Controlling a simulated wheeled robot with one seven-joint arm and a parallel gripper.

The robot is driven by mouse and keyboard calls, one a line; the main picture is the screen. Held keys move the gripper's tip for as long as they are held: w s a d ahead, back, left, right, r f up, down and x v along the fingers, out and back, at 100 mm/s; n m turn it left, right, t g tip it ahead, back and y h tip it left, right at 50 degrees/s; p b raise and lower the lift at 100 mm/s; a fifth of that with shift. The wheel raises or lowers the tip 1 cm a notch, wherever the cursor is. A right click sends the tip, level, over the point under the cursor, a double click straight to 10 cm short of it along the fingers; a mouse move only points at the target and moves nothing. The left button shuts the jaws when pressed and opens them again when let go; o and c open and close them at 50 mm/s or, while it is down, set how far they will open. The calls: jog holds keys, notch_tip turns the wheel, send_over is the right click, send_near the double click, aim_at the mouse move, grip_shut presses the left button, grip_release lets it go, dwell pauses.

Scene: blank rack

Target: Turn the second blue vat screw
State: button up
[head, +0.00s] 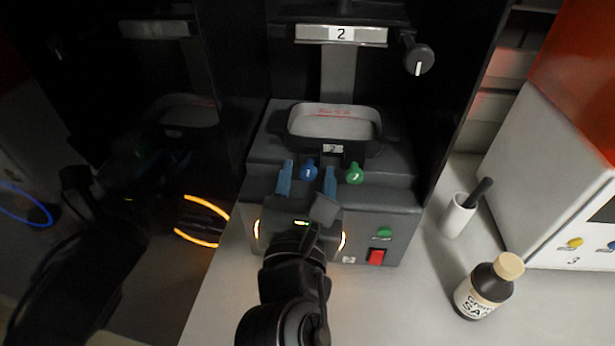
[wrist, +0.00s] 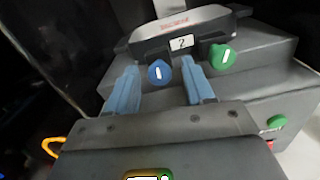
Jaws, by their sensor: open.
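The blue vat screw (head: 308,173) is a round knob with a white line, on the front of the machine marked 2. It also shows in the wrist view (wrist: 159,73), its line close to upright. The green knob (head: 354,173) sits to its right, also in the wrist view (wrist: 221,57). The vat (head: 334,110) lies behind both, with a small label 2. My gripper (head: 307,178) has two blue fingers, apart and empty, also in the wrist view (wrist: 160,84). In both views the blue screw appears between the fingers, nearer the left one; contact cannot be told.
A red switch (head: 375,257) and a green button (head: 384,233) are on the machine's front. A dark knob (head: 418,60) is at upper right. A brown bottle (head: 487,287) and a white cup (head: 457,216) stand on the bench to the right. A dark reflective panel is at left.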

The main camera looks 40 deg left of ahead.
grip_shut()
dwell(0.5)
